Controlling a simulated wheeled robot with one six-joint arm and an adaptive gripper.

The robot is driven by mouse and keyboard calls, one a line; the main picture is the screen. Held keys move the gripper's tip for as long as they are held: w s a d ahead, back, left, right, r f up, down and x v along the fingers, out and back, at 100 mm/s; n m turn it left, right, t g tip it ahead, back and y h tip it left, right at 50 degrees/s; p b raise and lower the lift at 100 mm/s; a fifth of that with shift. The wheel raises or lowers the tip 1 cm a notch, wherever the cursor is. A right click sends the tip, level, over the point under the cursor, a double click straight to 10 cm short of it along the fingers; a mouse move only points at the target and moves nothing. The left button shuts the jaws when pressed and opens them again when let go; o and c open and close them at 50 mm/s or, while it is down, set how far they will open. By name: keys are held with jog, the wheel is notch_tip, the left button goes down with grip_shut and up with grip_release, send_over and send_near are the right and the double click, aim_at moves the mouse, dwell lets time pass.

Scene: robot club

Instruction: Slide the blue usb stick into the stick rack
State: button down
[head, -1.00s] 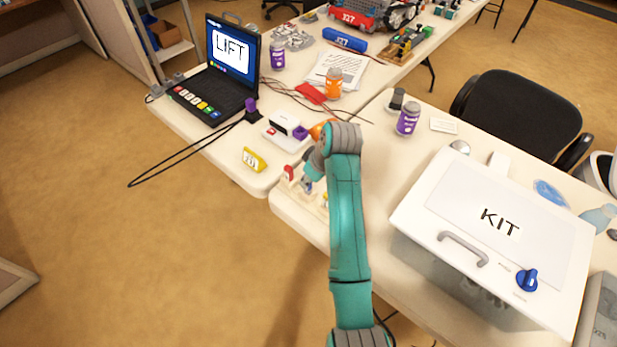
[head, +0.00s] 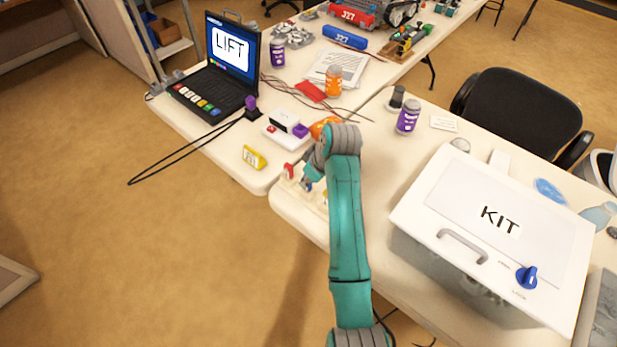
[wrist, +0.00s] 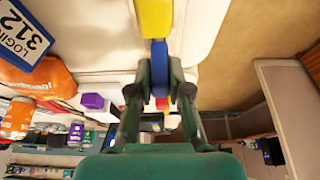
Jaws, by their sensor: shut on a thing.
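My gripper (wrist: 158,72) is shut on the blue usb stick (wrist: 159,52), whose blue body shows between the green fingertips in the wrist view. In the head view my gripper (head: 307,183) is low over the near table's left corner, partly behind my arm. A yellow stick (wrist: 155,18) is just beyond the blue one, and a red stick (head: 288,171) stands on the other side of it. The stick rack appears to be the pale base under these sticks. Its slots and the blue stick's lower end are hidden, so I cannot tell how deep it sits.
A yellow sign (head: 254,157) and a white tray with a purple block (head: 301,131) stand on the neighbouring table. The laptop (head: 218,75) is farther back. A large KIT box (head: 470,240) fills the table to the right. A purple can (head: 408,117) stands behind.

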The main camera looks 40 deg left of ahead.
jog(key=shift+f, duration=0.2)
jog(key=c, duration=0.6)
grip_release()
jog(key=shift+r, duration=0.1)
jog(key=shift+r, duration=3.45)
